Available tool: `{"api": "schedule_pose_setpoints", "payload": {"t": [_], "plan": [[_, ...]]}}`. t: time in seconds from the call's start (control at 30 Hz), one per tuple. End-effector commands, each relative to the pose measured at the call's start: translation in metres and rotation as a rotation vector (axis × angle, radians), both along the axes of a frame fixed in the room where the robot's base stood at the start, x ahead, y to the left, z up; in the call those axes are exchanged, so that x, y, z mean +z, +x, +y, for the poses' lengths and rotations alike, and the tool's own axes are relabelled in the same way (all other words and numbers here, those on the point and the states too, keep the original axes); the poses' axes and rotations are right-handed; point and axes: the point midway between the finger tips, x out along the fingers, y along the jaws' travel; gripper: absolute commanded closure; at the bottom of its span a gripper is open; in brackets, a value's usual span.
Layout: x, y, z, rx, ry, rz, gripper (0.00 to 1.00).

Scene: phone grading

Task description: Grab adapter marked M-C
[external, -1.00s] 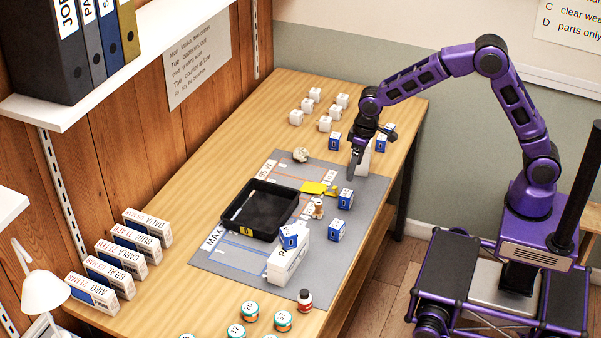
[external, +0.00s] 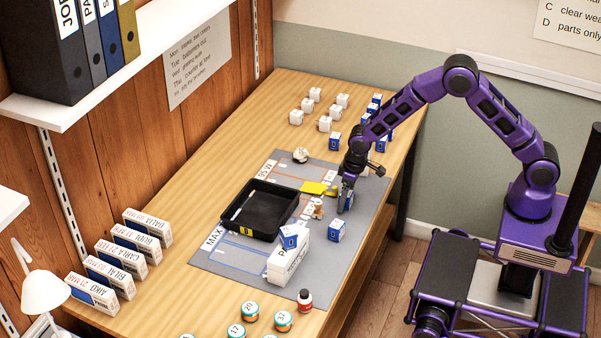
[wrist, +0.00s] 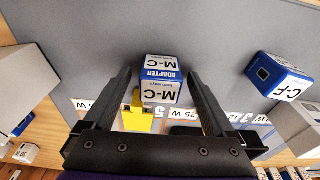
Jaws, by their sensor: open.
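The adapter marked M-C (wrist: 161,80) is a blue and white box standing on the grey mat (wrist: 215,30). In the wrist view it sits centred between the two fingers of my gripper (wrist: 160,95), with a visible gap on each side. In the external view my gripper (external: 347,192) points down over the mat's right part, and its fingers partly hide the M-C adapter (external: 346,203). My gripper is open and holds nothing.
Another blue and white box marked C-F (wrist: 283,80) stands to the right in the wrist view. A yellow object (wrist: 137,113) lies close by the left finger. A black tray (external: 240,230) and a white box (external: 290,262) stand on the mat.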

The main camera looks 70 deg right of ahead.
Motion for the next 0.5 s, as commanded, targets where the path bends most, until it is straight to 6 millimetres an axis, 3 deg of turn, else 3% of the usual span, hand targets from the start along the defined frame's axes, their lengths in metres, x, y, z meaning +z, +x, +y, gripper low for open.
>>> {"api": "schedule_pose_setpoints", "payload": {"t": [0.17, 0.5], "plan": [[0.0000, 0.0002, 0.0000, 0.000, 0.000, 0.000, 0.10], [0.0002, 0.0000, 0.0000, 0.000, 0.000, 0.000, 0.69]]}}
